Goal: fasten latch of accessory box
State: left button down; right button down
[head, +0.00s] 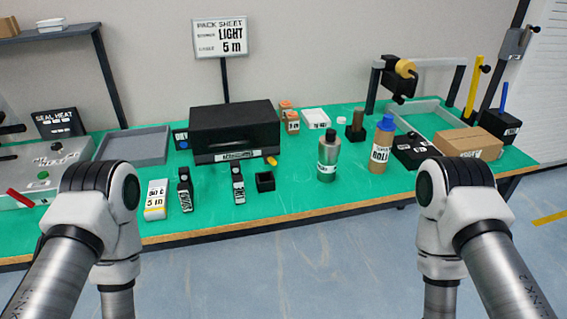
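A large black box (235,127), which seems to be the accessory box, stands at the middle of the green bench, with its lid lying over the top. A white label (237,156) is on its front; the print is too small to read surely. A small yellow piece (272,161) sits at its lower right front corner; I cannot tell whether it is the latch or how it is set. My two arms bend down at the left and right front, and neither gripper shows.
A grey tray (134,146) lies left, a cardboard box (467,144) right.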

aim_at(271, 161)
jog(key=i+l+u, duration=0.1)
jog(key=l, duration=0.45)
jog(key=i+l+u, duration=0.15)
jog(key=l, duration=0.4)
jog(key=i+l+u, duration=0.1)
jog(key=i+l, duration=0.15)
jog(key=l, duration=0.3)
jog(key=i+l+u, duration=0.1)
jog(key=l, duration=0.5)
jog(key=i+l+u, duration=0.15)
jog(key=l, duration=0.4)
